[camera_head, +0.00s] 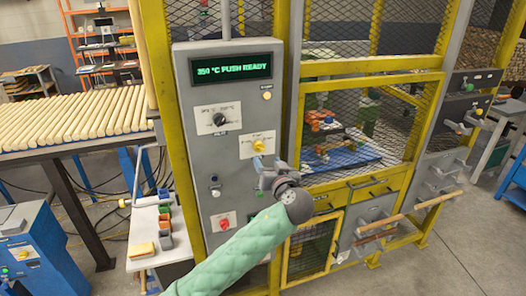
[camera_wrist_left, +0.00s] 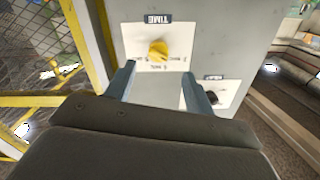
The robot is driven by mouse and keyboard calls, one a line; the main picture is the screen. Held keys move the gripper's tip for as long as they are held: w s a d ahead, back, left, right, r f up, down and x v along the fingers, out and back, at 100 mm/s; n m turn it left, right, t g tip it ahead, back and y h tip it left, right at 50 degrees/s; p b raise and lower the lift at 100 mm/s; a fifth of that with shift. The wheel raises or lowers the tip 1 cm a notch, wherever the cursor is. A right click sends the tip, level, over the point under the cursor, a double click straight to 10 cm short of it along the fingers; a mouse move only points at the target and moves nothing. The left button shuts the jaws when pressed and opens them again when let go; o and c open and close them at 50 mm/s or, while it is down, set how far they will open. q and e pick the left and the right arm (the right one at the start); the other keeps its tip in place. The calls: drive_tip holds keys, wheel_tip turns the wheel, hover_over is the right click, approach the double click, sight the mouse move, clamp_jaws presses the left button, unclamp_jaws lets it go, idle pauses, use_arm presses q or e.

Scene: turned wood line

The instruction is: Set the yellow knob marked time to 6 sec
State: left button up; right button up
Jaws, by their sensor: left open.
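The yellow knob (camera_head: 258,146) sits on a white scale plate on the front of the grey control panel (camera_head: 195,120). In the left wrist view the yellow knob (camera_wrist_left: 158,48) shows with a TIME label (camera_wrist_left: 158,18) upside down; the small scale print and exact setting are too small to read. My left gripper (camera_head: 262,164) is just below and in front of the knob. In the left wrist view its two fingers (camera_wrist_left: 160,72) are apart with nothing between them, and the knob appears beyond their tips. My right gripper is not in view.
A black knob (camera_head: 219,119) sits above left of the yellow one; a red knob (camera_head: 225,224) is lower. The green display (camera_head: 231,68) reads 350 °C PUSH READY. A yellow mesh cage (camera_head: 365,100) stands right of the panel, a wooden roller rack (camera_head: 75,120) left.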

sight(261, 149)
use_arm(q)
drive_tip(key=shift+n, duration=0.9)
drive_tip(key=p+x, duration=0.1)
drive_tip(key=x, duration=0.1)
drive_tip(key=p+x, duration=0.1)
drive_tip(key=x, duration=0.1)
drive_tip(key=p+x, duration=0.1)
drive_tip(key=p, duration=0.1)
drive_tip(key=shift+w+r, duration=0.4)
drive_tip(key=shift+w, duration=0.05)
drive_tip(key=shift+p+x, duration=0.5)
drive_tip(key=shift+x, duration=0.55)
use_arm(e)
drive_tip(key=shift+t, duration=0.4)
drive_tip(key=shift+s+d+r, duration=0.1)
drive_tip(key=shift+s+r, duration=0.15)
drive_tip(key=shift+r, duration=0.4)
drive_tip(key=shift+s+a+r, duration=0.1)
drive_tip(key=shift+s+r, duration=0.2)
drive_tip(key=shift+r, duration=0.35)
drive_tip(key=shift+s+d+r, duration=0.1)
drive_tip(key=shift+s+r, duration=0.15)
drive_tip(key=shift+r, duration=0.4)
use_arm(q)
drive_tip(key=shift+f, duration=0.2)
drive_tip(key=c, duration=1)
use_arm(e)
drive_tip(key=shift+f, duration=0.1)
